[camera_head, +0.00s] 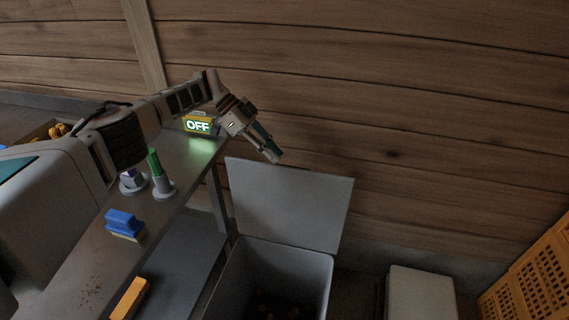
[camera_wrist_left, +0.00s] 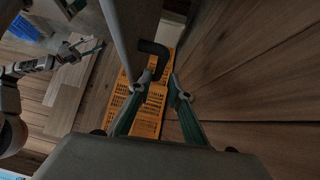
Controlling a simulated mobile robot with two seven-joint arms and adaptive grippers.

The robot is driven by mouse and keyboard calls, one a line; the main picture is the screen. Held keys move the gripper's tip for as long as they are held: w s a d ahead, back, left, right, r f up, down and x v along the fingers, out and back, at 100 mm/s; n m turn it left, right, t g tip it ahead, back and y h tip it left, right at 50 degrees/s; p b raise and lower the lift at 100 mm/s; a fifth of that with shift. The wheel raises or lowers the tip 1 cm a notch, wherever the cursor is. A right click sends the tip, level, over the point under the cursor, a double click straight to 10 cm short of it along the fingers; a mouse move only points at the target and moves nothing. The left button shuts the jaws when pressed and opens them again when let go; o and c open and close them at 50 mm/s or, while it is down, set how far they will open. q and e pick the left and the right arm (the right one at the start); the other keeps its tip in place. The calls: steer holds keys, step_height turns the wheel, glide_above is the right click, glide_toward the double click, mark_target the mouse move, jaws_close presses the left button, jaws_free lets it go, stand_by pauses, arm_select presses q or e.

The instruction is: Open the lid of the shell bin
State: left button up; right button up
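The grey shell bin (camera_head: 276,246) stands on the floor at the end of the bench, its mouth uncovered. Its flat grey lid (camera_head: 290,205) stands raised, nearly upright, at the bin's far side. Dark round bits, probably shells, lie inside. My left gripper (camera_head: 277,157) is just above the lid's top edge, toward its left half. In the left wrist view its two green fingers (camera_wrist_left: 159,88) are apart with a gap between the tips. A dark hooked bar (camera_wrist_left: 154,48), perhaps the lid's handle, shows just past the tips; I cannot tell whether they touch. An arm, likely my right, ends in a small gripper (camera_wrist_left: 82,50) there.
The bench holds a lit OFF sign (camera_head: 198,125), a green-handled tool (camera_head: 154,162) and a blue brush (camera_head: 122,222). Orange crates (camera_head: 540,275) and a pale box (camera_head: 421,292) stand right of the bin. A plank wall is close behind.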

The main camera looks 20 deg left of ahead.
arm_select(q)
steer(key=shift+v, duration=2.35)
